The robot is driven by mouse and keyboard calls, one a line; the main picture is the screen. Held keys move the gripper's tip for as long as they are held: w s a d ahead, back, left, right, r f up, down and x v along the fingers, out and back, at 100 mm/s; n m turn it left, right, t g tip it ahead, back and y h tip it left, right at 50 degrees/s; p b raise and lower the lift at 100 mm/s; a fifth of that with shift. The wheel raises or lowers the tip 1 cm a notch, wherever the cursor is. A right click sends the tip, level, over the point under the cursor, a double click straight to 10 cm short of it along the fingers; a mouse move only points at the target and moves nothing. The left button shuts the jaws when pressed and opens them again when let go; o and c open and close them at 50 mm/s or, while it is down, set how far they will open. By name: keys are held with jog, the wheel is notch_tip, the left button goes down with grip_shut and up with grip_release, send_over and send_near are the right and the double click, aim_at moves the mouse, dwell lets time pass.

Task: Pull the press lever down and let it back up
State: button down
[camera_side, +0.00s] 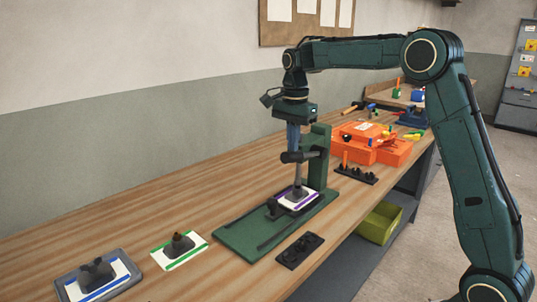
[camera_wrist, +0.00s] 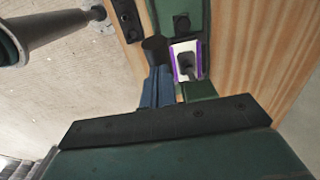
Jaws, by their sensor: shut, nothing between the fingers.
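The green press stands on the bench in the side view, with its base (camera_side: 240,236) flat and its column (camera_side: 319,150) upright. A dark lever grip (camera_side: 298,157) sticks out to the left of the column, above the press bed. A purple-edged mould plate (camera_side: 302,203) lies on the bed below it; it also shows in the wrist view (camera_wrist: 176,48). My gripper (camera_side: 293,148) points down with its blue fingers together and empty, right above the grip. In the wrist view the fingers (camera_wrist: 158,76) reach toward a dark cylinder (camera_wrist: 155,48); contact cannot be told.
A green-edged plate (camera_side: 166,261) and a grey tray (camera_side: 64,290) with a blue-edged plate lie at the front left. A dark holed strip (camera_side: 300,250) lies by the front edge. An orange box (camera_side: 385,154) stands behind the press. A large grey tapered rod (camera_wrist: 50,32) crosses the wrist view's upper left.

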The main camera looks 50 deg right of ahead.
jog(key=shift+a+f, duration=0.2)
jog(key=shift+f, duration=0.3)
jog(key=shift+a+f, duration=0.1)
jog(key=shift+f, duration=0.65)
jog(key=shift+r, duration=0.2)
jog(key=d+r, duration=0.5)
jog(key=r, duration=0.6)
jog(key=shift+r, duration=0.4)
dwell(1.5)
